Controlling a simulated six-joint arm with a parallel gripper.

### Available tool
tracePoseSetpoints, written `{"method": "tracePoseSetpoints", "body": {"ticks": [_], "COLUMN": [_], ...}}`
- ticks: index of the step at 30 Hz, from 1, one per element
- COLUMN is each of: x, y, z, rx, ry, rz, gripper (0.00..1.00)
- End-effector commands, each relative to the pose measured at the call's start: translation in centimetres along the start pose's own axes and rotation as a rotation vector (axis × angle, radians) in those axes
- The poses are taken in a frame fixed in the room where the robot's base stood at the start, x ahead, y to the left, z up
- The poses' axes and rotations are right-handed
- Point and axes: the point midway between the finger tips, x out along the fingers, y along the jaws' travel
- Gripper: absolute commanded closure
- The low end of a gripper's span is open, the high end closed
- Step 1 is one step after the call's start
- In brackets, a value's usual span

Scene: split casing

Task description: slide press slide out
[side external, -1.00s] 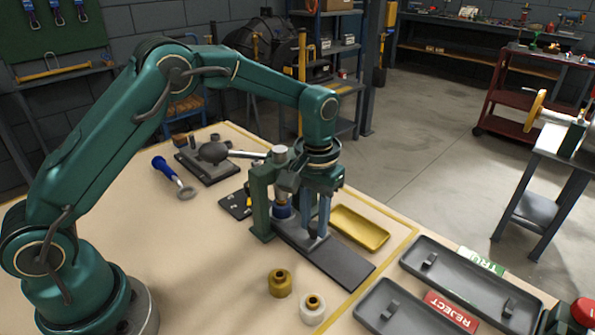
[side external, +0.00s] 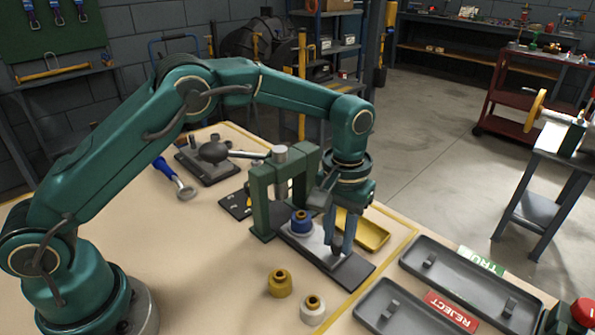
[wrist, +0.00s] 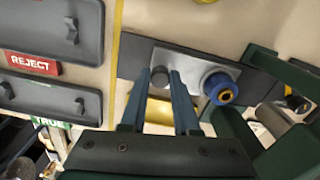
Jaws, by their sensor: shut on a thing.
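The light grey slide plate (side external: 318,246) lies on the dark rail (side external: 352,274), in front of the press frame. A blue part with a brass centre (side external: 301,221) sits upright on the plate, clear of the frame; it also shows in the wrist view (wrist: 219,88). My gripper (side external: 340,246) points down at the plate's outer end. In the wrist view its fingers (wrist: 161,80) are shut on the plate's round grey knob (wrist: 159,74).
A yellow tray (side external: 366,232) lies just behind the rail. A brass part (side external: 280,283) and a white part (side external: 312,309) stand in front of it. Grey trays with the TRUE (side external: 481,262) and REJECT (side external: 450,311) labels lie at right. The dark rail's outer end is bare.

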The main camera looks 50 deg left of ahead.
Motion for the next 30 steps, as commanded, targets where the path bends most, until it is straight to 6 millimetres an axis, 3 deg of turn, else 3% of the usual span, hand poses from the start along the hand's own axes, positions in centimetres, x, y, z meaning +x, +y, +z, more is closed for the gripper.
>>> {"method": "tracePoseSetpoints", "body": {"ticks": [3,9,24,25,26,27,30], "x": [-0.1,-0.1,-0.2,-0.2,-0.2,-0.1,-0.1], "y": [2.5,5.0,6.2,6.2,6.2,6.2,6.1], "z": [0.3,0.6,0.9,0.9,0.9,0.9,0.9], "rx": [0.005,0.001,0.001,0.002,0.002,0.002,0.001], "ry": [0.006,0.007,0.009,0.009,0.009,0.009,0.007], "rz": [0.004,0.005,0.012,0.012,0.012,0.011,0.008], "gripper": [1.00,1.00,1.00,0.59,0.48,0.40,0.40]}}
